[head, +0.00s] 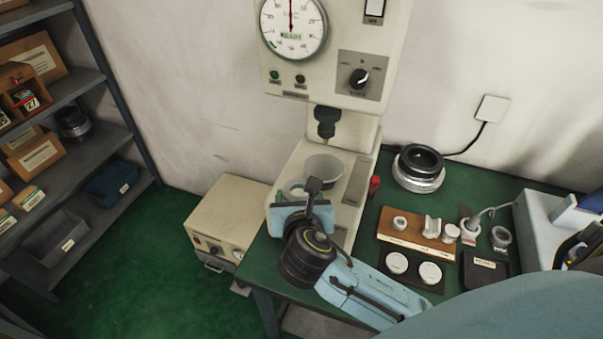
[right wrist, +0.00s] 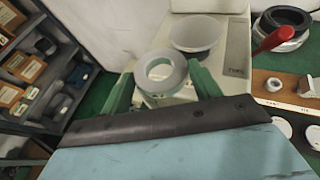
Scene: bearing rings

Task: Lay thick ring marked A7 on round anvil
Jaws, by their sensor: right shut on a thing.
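A thick pale grey ring (right wrist: 152,88) is held between the green fingertips of my right gripper (right wrist: 162,78) in the right wrist view; its hole faces the camera. No marking on it is readable. In the head view my right gripper (head: 293,190) is at the front left of the press base, and only part of the ring shows behind it. The round anvil (head: 323,168) is a pale disc on the press base, beyond and right of the ring. It also shows in the right wrist view (right wrist: 196,33), with its top bare. My left gripper is not in view.
The press column with dial (head: 293,25) rises behind the anvil; its dark ram (head: 325,120) hangs above it. A red-topped item (head: 374,185), a dark ring stack (head: 419,165) and a wooden rack (head: 415,232) stand right on the green bench. A beige box (head: 225,222) is left.

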